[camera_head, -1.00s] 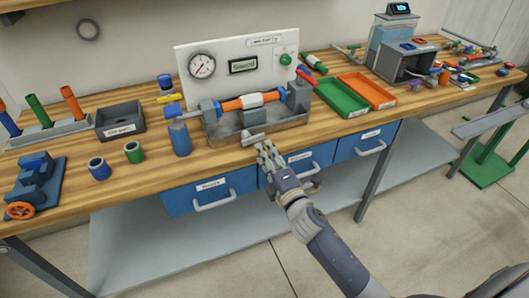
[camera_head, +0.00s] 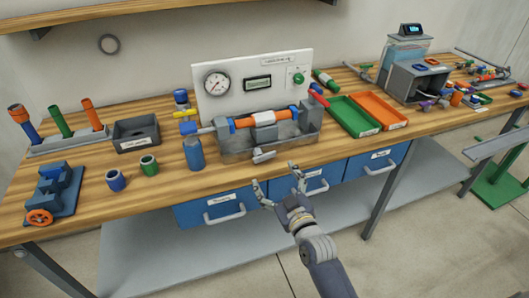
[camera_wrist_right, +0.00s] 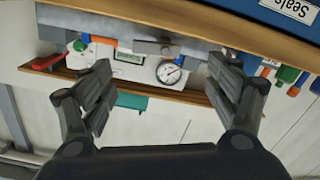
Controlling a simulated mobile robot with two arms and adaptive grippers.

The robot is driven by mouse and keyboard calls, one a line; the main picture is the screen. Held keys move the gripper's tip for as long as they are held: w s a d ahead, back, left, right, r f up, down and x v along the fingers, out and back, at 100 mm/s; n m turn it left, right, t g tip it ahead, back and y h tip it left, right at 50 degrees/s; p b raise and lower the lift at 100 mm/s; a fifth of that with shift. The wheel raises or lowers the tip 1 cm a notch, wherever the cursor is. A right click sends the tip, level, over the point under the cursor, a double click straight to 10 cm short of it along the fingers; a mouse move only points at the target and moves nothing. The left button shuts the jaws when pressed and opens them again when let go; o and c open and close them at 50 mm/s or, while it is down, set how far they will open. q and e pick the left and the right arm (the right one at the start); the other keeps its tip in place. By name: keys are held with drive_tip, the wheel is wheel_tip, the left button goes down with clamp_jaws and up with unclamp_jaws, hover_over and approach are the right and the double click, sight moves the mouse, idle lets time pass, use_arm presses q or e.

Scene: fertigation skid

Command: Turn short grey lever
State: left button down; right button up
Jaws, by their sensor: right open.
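A short grey lever (camera_head: 264,155) sticks out at the front of the grey metal tray (camera_head: 235,154) under the test rig, near the bench's front edge. It also shows in the right wrist view (camera_wrist_right: 155,47), where the scene appears upside down. My right gripper (camera_head: 277,184) is open and empty, in front of the bench edge and below the lever in the picture, apart from it. In the right wrist view its two fingers (camera_wrist_right: 160,75) are spread wide, with the lever seen between and beyond them. My left gripper is not in view.
The rig has an orange and white pipe (camera_head: 263,119) and a gauge panel (camera_head: 300,58) behind it. A blue cylinder (camera_head: 194,154) stands left of the tray. A green tray (camera_head: 354,116) lies right. Blue drawers (camera_head: 216,205) with handles sit below the bench edge.

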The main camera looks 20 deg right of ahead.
sight(265, 156)
drive_tip(key=w+m, duration=0.1)
drive_tip(key=w, duration=0.4)
drive_tip(key=w+m, duration=0.1)
drive_tip(key=w, duration=0.4)
drive_tip(key=shift+w+r+p, duration=0.1)
drive_tip(key=shift+w+p, duration=0.15)
drive_tip(key=shift+p, duration=0.05)
drive_tip(key=shift+c, duration=0.6)
drive_tip(key=c, duration=1)
